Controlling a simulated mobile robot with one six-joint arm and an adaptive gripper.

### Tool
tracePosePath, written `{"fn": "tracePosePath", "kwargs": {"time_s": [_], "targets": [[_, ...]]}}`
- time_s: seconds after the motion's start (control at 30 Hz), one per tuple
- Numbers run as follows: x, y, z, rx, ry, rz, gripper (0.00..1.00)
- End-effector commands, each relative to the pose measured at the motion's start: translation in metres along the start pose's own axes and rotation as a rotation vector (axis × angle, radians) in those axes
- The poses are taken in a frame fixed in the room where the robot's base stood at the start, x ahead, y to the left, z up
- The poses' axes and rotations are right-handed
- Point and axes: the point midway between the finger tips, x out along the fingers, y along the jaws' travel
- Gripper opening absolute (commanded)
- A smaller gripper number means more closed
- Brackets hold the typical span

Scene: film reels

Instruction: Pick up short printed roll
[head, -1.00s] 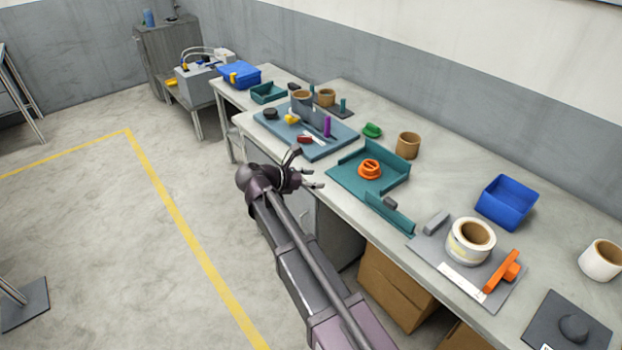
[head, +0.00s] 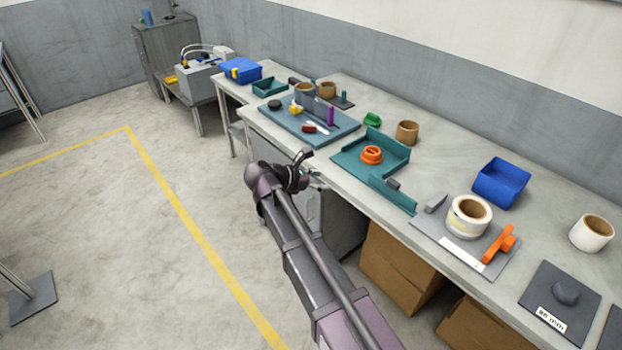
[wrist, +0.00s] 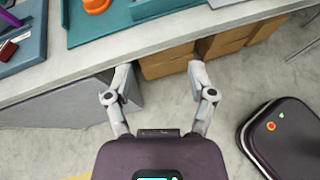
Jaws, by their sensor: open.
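A white roll with a brown core and faint yellowish print on its side (head: 468,216) stands upright on a grey plate (head: 425,235) on the bench. A plainer white roll with a brown core (head: 590,235) stands at the far right; I cannot tell for certain which is the short printed one. My gripper (head: 308,166) is off the bench's front edge, well left of both rolls. In the wrist view my gripper (wrist: 160,70) has its two fingers spread with nothing between them. Neither white roll shows in that view.
An orange holder (head: 499,246) is beside the printed roll, and a blue bin (head: 501,183) behind it. A teal tray (head: 345,160) holds an orange ring (head: 372,155). Cardboard boxes (head: 400,268) stand under the bench (head: 440,180).

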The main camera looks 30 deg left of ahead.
Motion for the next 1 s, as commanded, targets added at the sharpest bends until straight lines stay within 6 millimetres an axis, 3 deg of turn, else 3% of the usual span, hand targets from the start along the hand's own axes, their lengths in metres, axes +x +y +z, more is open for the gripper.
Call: {"fn": "tracePosePath", "kwargs": {"time_s": [0.57, 0.77, 1.0], "targets": [[0.066, -0.047, 0.012, 0.223, 0.112, -0.116, 0.71], [0.104, -0.082, 0.018, 0.375, 0.175, -0.201, 0.71], [0.159, -0.141, 0.026, 0.645, 0.264, -0.355, 0.71]]}}
